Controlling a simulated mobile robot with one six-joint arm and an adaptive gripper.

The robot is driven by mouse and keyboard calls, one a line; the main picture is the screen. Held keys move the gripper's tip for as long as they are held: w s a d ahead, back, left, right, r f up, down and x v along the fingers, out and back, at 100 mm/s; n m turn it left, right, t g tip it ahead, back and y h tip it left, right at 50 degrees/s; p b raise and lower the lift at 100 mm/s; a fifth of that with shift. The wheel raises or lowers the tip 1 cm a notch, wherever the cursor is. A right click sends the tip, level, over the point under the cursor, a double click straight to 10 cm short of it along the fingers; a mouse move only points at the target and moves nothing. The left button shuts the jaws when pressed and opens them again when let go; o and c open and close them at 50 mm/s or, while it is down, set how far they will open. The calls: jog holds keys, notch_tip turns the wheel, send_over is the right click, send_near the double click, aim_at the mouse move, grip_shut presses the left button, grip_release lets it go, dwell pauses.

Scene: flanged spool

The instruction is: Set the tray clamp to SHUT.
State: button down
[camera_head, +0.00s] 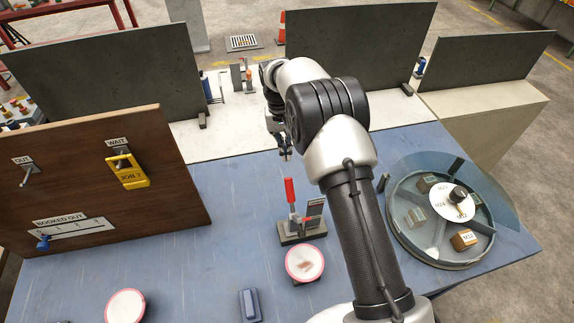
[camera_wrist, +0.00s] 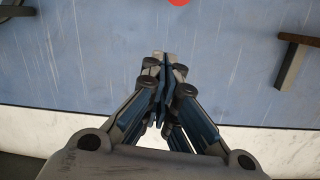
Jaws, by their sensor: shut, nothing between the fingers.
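A toggle clamp with an upright red handle (camera_head: 290,190) stands on a dark base (camera_head: 298,232) on the blue table. A small upright plate (camera_head: 315,207) is beside its handle; I cannot read its lettering. My gripper (camera_head: 285,154) is above the table, behind the red handle and apart from it. In the wrist view my gripper (camera_wrist: 165,62) is shut and empty, with its fingers together over bare table. A red piece (camera_wrist: 178,2) is cut off by the top edge there; it may be the handle's tip. A second, smaller red-handled device (camera_head: 248,77) stands on the white surface behind.
A round divided tray (camera_head: 440,258) with a clear cover and central knob is at the right. A brown board (camera_head: 95,190) with hooks and a yellow tag stands at the left. Round pads (camera_head: 305,263) and a blue block (camera_head: 250,304) lie in front. Dark panels stand behind.

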jog(key=s+f, duration=0.1)
jog(key=s, duration=0.1)
jog(key=s+f, duration=0.1)
jog(key=s, duration=0.1)
jog(key=shift+d+f, duration=0.1)
jog(key=shift+f, duration=0.05)
dwell(0.6)
